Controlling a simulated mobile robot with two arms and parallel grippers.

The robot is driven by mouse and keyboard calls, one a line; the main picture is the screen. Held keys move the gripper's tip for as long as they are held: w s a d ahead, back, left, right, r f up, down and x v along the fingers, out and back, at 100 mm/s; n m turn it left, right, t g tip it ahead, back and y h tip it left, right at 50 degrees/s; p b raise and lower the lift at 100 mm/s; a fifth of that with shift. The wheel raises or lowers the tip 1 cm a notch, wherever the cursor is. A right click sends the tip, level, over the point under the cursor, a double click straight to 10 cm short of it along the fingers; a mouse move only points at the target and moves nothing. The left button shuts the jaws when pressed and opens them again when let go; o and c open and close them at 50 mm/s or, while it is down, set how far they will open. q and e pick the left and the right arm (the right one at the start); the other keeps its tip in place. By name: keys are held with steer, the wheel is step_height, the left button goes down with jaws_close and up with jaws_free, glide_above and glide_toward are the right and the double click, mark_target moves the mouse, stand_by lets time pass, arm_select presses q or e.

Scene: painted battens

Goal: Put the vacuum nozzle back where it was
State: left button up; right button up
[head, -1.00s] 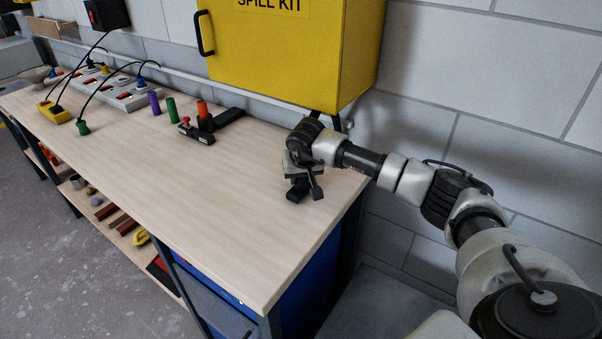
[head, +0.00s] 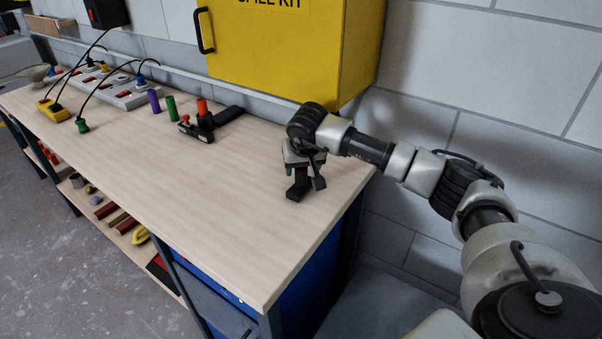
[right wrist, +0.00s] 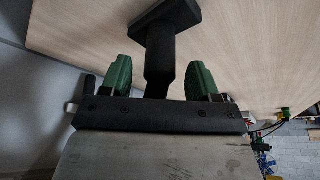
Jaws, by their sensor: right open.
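The vacuum nozzle (head: 296,191) is a black T-shaped piece with a wide foot and a narrower neck. Its foot looks to rest on the bench top near the right end. In the right wrist view its foot (right wrist: 170,16) and neck (right wrist: 160,62) show ahead of the jaws. My right gripper (head: 303,167) is above the nozzle. Its green fingers (right wrist: 159,76) are open, one on each side of the neck, with gaps on both sides. My left gripper is not in view.
The wooden bench (head: 205,200) is clear in its middle and front. Orange (head: 203,106), green (head: 172,107) and purple (head: 154,101) cylinders and a black tool (head: 196,133) stand farther back. A yellow spill kit cabinet (head: 285,50) hangs above the back edge. Power strips with cables (head: 125,92) lie far left.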

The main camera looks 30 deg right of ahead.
steer(key=v, duration=0.8)
steer(key=shift+r+b, duration=0.15)
steer(key=shift+b, duration=0.25)
steer(key=shift+s, duration=0.1)
